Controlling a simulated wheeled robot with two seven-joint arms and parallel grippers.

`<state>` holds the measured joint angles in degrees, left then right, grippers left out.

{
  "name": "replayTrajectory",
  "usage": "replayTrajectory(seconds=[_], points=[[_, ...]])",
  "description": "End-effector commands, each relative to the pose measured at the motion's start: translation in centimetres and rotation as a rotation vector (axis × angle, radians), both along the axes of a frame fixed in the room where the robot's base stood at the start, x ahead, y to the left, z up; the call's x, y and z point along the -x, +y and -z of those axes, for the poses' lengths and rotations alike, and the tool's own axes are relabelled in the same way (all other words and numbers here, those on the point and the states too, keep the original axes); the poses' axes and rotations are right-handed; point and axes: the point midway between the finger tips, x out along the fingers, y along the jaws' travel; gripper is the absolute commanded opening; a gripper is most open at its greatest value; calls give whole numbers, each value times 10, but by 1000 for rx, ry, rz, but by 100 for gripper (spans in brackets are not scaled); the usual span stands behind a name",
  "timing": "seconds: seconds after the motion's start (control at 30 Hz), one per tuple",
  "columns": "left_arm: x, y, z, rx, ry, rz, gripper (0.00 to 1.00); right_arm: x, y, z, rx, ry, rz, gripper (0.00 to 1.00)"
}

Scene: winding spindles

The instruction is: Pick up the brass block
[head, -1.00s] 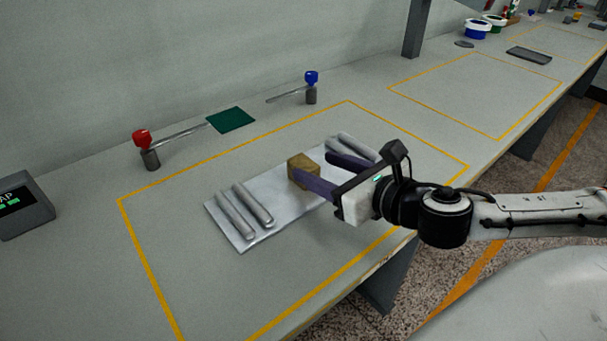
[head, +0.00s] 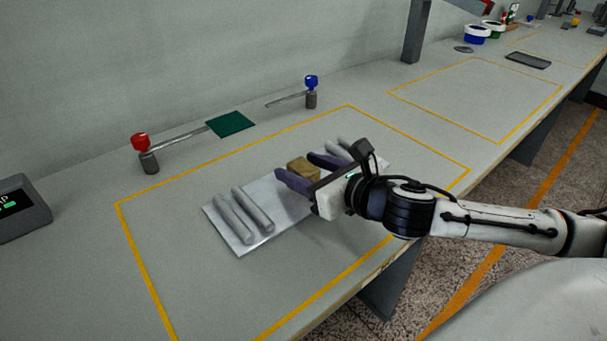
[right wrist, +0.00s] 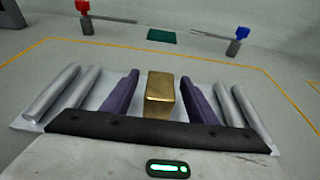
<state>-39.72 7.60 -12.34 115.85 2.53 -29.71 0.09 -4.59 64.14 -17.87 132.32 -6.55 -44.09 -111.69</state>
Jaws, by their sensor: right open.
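The brass block (head: 302,168) stands on the pale mat (head: 242,245) between two pairs of grey rods. My right gripper (head: 299,166) is open, its purple fingers reaching toward the block from the front. In the right wrist view, the brass block (right wrist: 160,95) stands between the two spread fingers of the gripper (right wrist: 158,90), with a gap on each side. My left gripper is not in view.
Grey rods (head: 248,212) lie on the mat to the left, and others (head: 340,147) lie behind the gripper. A red-topped post (head: 147,155), a blue-topped post (head: 311,92) and a green pad (head: 230,123) are farther back.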

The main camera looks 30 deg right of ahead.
Motion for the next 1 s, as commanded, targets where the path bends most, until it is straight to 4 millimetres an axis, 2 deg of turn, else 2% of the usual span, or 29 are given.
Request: replayTrajectory(seconds=[0.07,0.37,0.67,0.77,1.0], points=[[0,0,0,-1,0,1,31,0,0,0,0,0,0,51],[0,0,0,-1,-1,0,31,0,0,0,0,0,0,1],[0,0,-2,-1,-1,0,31,0,0,-7,2,-6,-1,0],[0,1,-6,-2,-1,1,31,-1,0,-20,4,-9,-1,0],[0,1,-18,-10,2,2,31,-1,0,-70,4,-10,-1,0]])
